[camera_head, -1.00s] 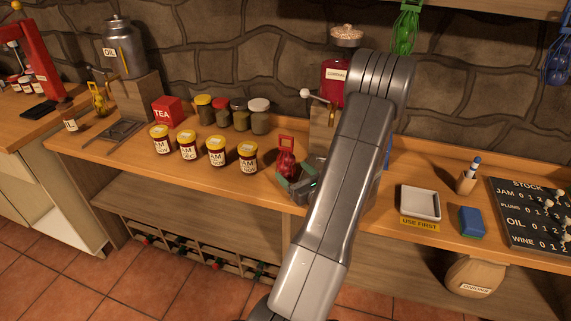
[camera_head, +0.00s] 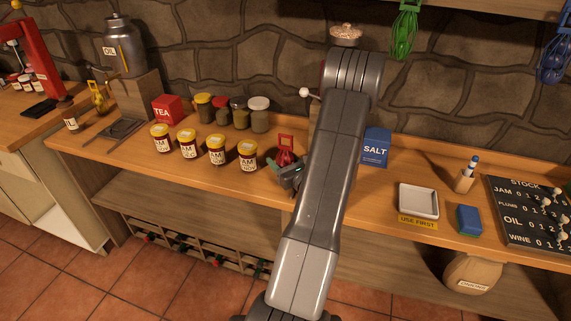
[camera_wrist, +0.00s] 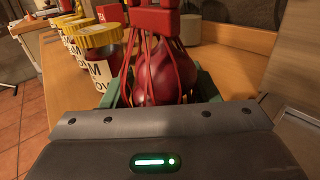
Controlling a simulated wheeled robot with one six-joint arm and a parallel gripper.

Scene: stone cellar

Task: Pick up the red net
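The red net (camera_head: 286,148) stands on the wooden counter, right of the front row of jam jars. It has a red tag on top and dark red round contents. In the wrist view the net (camera_wrist: 160,75) sits between the two green fingers. My gripper (camera_head: 284,168) is low over the counter, with a finger on each side of the net's lower part. The fingers look open around it, with no clear grip visible. The gripper hides the net's bottom in the head view.
Yellow-lidded jam jars (camera_head: 248,156) stand close to the left of the net. A blue salt box (camera_head: 376,149) is to the right, beyond my arm. A white tray (camera_head: 418,201) and blue sponge (camera_head: 470,220) lie further right. Green (camera_head: 405,32) and blue (camera_head: 555,62) nets hang above.

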